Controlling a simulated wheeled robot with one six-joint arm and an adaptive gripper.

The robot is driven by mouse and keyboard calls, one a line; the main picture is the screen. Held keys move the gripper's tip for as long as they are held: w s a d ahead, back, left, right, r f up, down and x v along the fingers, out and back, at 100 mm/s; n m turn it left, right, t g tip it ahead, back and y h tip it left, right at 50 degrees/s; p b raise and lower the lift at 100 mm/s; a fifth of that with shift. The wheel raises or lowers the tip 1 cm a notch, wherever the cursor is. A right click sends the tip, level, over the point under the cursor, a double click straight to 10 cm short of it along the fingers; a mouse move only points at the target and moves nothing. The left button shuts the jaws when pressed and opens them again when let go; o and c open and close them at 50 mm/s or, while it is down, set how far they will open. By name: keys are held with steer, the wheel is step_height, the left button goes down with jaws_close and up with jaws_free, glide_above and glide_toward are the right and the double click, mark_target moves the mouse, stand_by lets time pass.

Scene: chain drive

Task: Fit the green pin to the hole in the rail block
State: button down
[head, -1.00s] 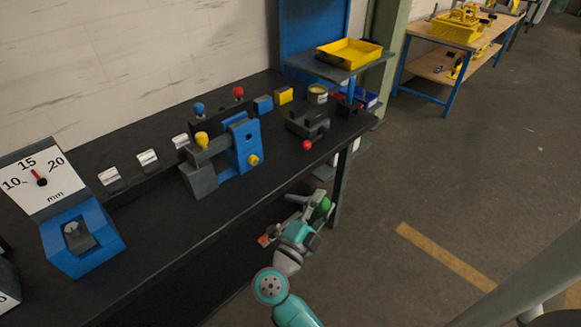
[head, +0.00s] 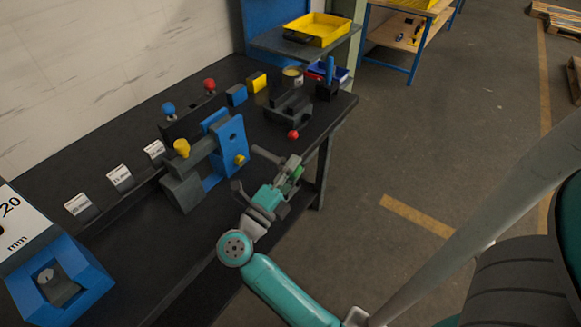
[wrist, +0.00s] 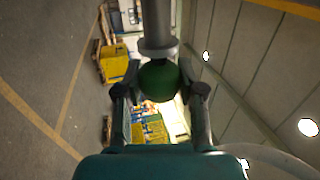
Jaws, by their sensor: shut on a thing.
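My gripper (head: 288,176) is beside the bench's front edge, shut on the green pin (head: 297,173). In the wrist view the pin's round green head (wrist: 158,82) sits between my fingers (wrist: 160,95). Its grey collar and shaft (wrist: 158,28) stick out beyond them. In the head view the shaft points up and left, toward the bench. On the bench stands a grey block with a blue upright plate (head: 232,132), which looks like the rail block. The plate carries yellow knobs (head: 181,148). A dark spot on it may be the hole; I cannot tell. The pin is apart from it.
Blue and red knobs (head: 168,109) stand behind. A blue gauge block (head: 62,285) is at the front left. A shelf holds a yellow tray (head: 318,28).

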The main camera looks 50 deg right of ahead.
mark_target(274, 157)
steer(key=shift+w, duration=0.1)
steer(key=shift+w+a, duration=0.1)
steer(key=shift+w, duration=2.65)
steer(key=shift+w+a, duration=0.1)
steer(key=shift+w, duration=2.9)
steer(key=shift+s, duration=0.2)
steer(key=shift+s, duration=2.45)
